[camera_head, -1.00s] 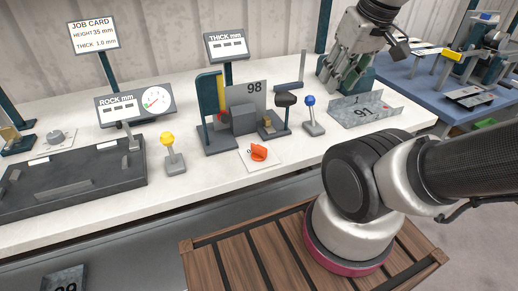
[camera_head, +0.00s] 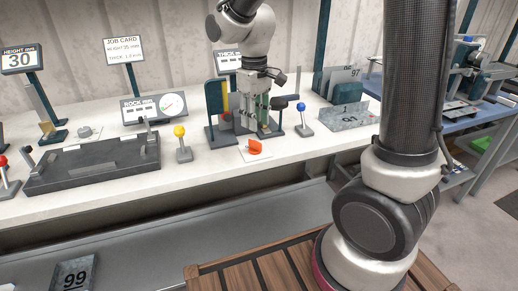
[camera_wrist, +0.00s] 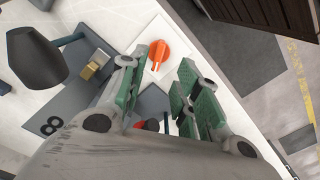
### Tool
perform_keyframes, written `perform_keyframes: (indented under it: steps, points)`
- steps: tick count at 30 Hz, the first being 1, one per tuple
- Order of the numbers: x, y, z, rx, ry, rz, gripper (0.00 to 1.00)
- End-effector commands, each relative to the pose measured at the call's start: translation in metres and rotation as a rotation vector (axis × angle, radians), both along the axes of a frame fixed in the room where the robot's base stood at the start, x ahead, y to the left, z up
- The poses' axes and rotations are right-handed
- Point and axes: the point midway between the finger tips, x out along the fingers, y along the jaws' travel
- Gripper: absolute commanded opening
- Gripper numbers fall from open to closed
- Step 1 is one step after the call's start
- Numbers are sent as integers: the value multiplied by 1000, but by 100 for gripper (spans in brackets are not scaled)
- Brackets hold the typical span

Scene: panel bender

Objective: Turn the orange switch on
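The orange switch (camera_head: 254,147) is a rotary knob on a white square plate (camera_head: 247,157) near the front edge of the white bench. In the wrist view the orange switch (camera_wrist: 158,55) shows uncovered, beyond the fingertips, near the gap between them. My gripper (camera_head: 256,124) hangs just behind and above the switch, in front of the thickness station. Its green-padded fingers also show in the wrist view (camera_wrist: 155,85), spread apart with nothing between them. The gripper is not touching the switch.
A yellow-knobbed lever (camera_head: 181,142) stands left of the switch, and a blue-knobbed lever (camera_head: 302,119) stands right. The grey and yellow thickness station (camera_head: 216,112) is close to my gripper. A dark tray fixture (camera_head: 95,165) lies left. Bench around the switch plate is clear.

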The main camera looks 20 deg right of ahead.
Motion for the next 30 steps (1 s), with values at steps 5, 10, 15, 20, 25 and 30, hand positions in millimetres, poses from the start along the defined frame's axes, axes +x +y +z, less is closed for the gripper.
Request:
perform_keyframes:
  steps: [5, 10, 15, 20, 25, 30]
  points:
    - [1, 0, -14, 2, -6, 22, 32]
    - [1, 0, -44, 2, -3, 21, 32]
    - [1, 0, -67, 2, -6, 21, 32]
    - [1, 0, -77, 3, -7, 21, 32]
    - [1, 0, -78, 4, -8, 21, 32]
    - [1, 0, -78, 4, -8, 21, 14]
